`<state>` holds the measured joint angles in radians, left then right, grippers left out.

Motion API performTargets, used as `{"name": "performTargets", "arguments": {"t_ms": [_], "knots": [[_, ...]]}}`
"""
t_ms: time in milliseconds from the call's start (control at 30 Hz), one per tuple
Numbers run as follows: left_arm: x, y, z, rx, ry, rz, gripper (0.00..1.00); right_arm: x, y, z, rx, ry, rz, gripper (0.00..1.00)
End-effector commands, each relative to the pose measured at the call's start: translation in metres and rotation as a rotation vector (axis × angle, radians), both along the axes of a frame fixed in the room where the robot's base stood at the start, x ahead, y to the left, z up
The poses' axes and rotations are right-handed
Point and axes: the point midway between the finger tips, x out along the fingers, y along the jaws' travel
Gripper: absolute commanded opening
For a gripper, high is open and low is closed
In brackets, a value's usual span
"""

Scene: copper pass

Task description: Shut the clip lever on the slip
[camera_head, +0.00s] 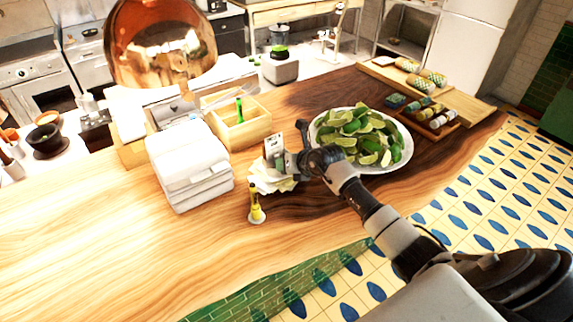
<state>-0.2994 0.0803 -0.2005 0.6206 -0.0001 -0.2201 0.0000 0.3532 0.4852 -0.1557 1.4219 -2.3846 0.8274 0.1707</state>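My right arm comes in from the right, and its gripper (287,162) is low over the counter beside a small upright white piece (273,146), possibly the slip or its holder. Pale crumpled sheets, perhaps napkins (268,182), lie right under the gripper. The gripper covers part of this spot. The clip lever cannot be made out at this size. I cannot tell whether the fingers are open, shut, or touching anything. My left gripper is not in view.
A plate of limes (376,165) stands right beside the arm. A small yellow stand (256,212) is in front, folded white cloths (184,196) are left, and a wooden box (262,128) is behind. A copper lamp (150,70) hangs above. The counter's left front (90,250) is clear.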

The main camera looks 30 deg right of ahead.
Motion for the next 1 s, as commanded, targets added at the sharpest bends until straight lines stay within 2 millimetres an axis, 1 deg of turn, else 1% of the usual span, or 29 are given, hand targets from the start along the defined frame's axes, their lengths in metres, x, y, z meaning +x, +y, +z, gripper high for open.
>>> {"name": "performTargets", "arguments": {"t_ms": [233, 267, 400, 767, 867, 1000], "knots": [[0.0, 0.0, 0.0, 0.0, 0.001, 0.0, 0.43, 0.0, 0.0, 0.001, -0.001, -0.002, 0.0, 0.0], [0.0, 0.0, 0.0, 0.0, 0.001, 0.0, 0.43, 0.0, 0.0, 0.001, -0.001, -0.002, 0.0, 0.27], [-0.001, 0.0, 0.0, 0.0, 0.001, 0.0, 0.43, 0.0, 0.0, 0.001, 0.0, -0.002, 0.001, 0.48], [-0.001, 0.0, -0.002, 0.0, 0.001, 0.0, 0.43, -0.003, -0.001, 0.003, -0.001, -0.004, 0.001, 0.48], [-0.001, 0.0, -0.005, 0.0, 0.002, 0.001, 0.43, -0.01, -0.004, 0.007, -0.002, -0.003, 0.0, 0.48], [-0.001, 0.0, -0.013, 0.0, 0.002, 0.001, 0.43, -0.028, -0.009, 0.019, -0.004, -0.004, 0.002, 0.48]]}}
